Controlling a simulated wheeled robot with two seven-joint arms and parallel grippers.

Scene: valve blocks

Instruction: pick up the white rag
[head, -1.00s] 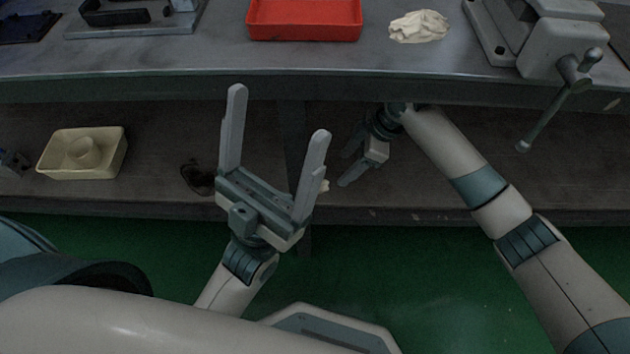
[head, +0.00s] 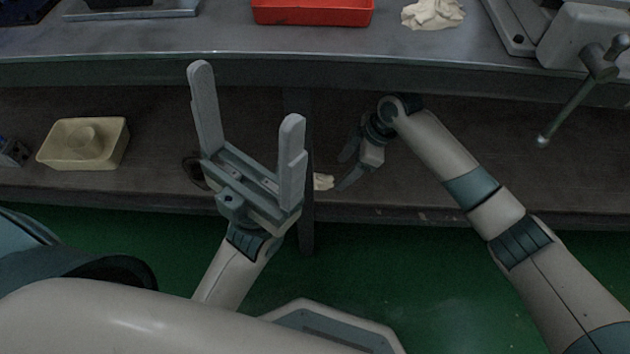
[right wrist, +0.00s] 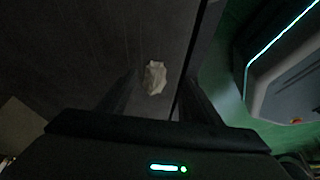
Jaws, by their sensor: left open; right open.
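A crumpled white rag (head: 323,181) lies on the lower shelf, partly hidden behind my left gripper in the head view. It also shows in the right wrist view (right wrist: 154,78), between the two dark fingers and beyond their tips. My right gripper (head: 348,168) is open and empty, just right of this rag, with its fingers pointing toward it. My left gripper (head: 246,92) is open and empty, fingers up, in front of the bench. A second crumpled whitish rag (head: 433,13) lies on the bench top, right of the red tray.
The bench top (head: 200,45) overhangs the lower shelf (head: 150,185). A red tray (head: 312,12) and a grey vise (head: 575,40) with a hanging handle are on top. A cream container (head: 84,143) stands on the shelf at left. A dark post (head: 306,215) stands beside the rag.

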